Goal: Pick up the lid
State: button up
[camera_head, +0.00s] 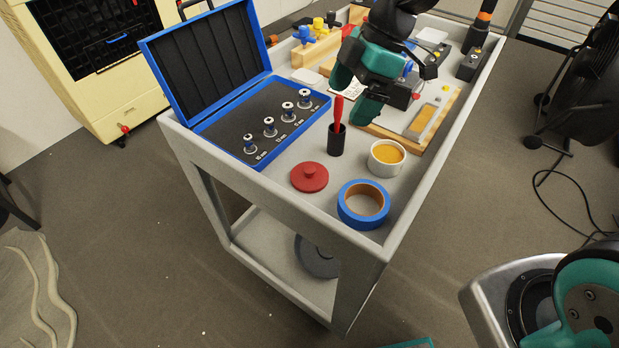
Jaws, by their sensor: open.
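The lid (310,177) is a round red disc with a small knob on top. It lies flat, knob up, on the grey cart's top near its front edge. My gripper (360,107) is teal and black, above the cart behind and to the right of the lid. Its jaws are open and apart from the lid. The red-handled tool in the black holder (337,138) shows just below and in front of the gripper. I cannot tell how far the gripper is above the things under it.
A roll of blue tape (363,218) lies right of the lid. A white cup with yellow contents (386,159) stands behind the tape. An open blue case (285,150) with several small knobbed pieces lies to the left. The cart (275,213) has a raised rim.

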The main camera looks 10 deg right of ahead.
notch_tip(320, 180, down, 3)
jog(key=w+n, duration=0.1)
send_over(309, 169)
jog(key=d, duration=0.3)
jog(key=f, duration=0.8)
jog(key=shift+w+a+f, duration=0.1)
jog(key=shift+w+f, duration=0.15)
jog(key=shift+w, duration=0.05)
jog(key=x, duration=0.6)
jog(key=shift+a+f, duration=0.15)
jog(key=shift+f, duration=0.15)
jog(key=shift+c, duration=0.2)
jog(key=c, duration=0.6)
